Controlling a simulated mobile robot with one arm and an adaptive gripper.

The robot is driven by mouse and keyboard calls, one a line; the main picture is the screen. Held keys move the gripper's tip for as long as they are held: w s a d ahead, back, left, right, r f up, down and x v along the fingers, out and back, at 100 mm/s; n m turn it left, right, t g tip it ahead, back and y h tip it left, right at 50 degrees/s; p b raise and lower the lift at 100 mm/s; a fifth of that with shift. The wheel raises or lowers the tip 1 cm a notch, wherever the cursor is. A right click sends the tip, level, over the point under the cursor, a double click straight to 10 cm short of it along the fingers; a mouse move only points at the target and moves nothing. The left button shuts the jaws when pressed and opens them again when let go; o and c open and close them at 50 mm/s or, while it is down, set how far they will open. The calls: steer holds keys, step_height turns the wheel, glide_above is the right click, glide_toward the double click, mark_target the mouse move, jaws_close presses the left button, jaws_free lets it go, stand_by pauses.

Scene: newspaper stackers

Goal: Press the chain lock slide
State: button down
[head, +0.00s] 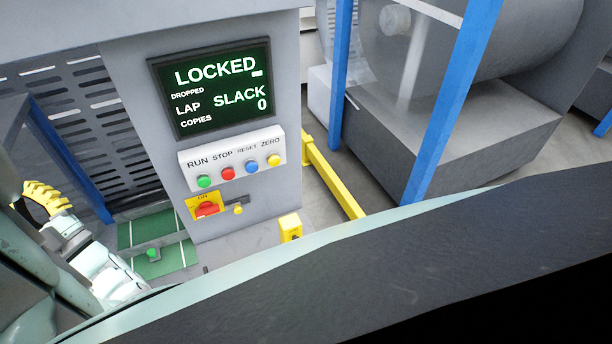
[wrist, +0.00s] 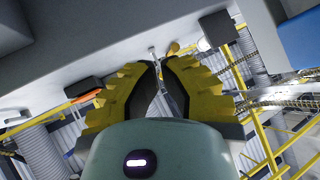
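The likely chain lock slide is a small yellow knob (head: 238,209) on a dark slot, just right of the red rotary switch (head: 207,209) on the grey control cabinet. A yellow knob also shows in the wrist view (wrist: 174,48), just beyond the fingertips; I cannot tell if it is the same one. My gripper (wrist: 159,64) has yellow ribbed fingers with dark pads. Their tips come almost together, and I see nothing held. In the head view my gripper (head: 42,197) is at the far left, apart from the knob and partly hidden by my arm.
The display (head: 212,88) reads LOCKED, SLACK 0. Below it is a button panel (head: 232,160) with green, red, blue and yellow buttons. A green plate (head: 180,256) lies low left. A yellow rail (head: 332,177) and blue posts (head: 455,90) stand to the right.

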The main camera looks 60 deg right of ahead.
steer(key=w+d+f+n+g+h+b, duration=0.1)
steer(key=w+d+f+g+h+b, duration=0.15)
steer(key=f, duration=0.35)
steer(key=w+d+f+g+h+b, duration=0.1)
steer(key=w+d+f+g, duration=0.1)
steer(key=w+d+f, duration=0.3)
steer(key=s+d+f+g+h+b, duration=0.2)
steer(key=d+f+g+h, duration=0.1)
steer(key=d+f, duration=0.2)
steer(key=s+d+f+m+g+h+b, duration=0.1)
steer(key=s+d+f+g+h+b, duration=0.1)
steer(key=d+f, duration=0.2)
steer(key=s+d+f+m+g+h+b, duration=0.1)
steer(key=s+d+f+g+h+b, duration=0.1)
steer(key=d+f, duration=0.3)
steer(key=shift+d+f+g+h+b, duration=0.35)
steer(key=shift+f+g+h+b, duration=0.05)
steer(key=shift+f+g+h, duration=0.4)
steer(key=s+d+f+m+g+h+b, duration=0.1)
steer(key=s+d+f+g+h+b, duration=0.1)
steer(key=s+f+g, duration=0.4)
steer(key=s+d+b, duration=0.1)
steer(key=s, duration=0.3)
steer(key=shift+f+m+g, duration=0.2)
steer(key=shift+m+g, duration=0.15)
steer(key=shift+m, duration=0.05)
steer(key=shift+s, duration=0.1)
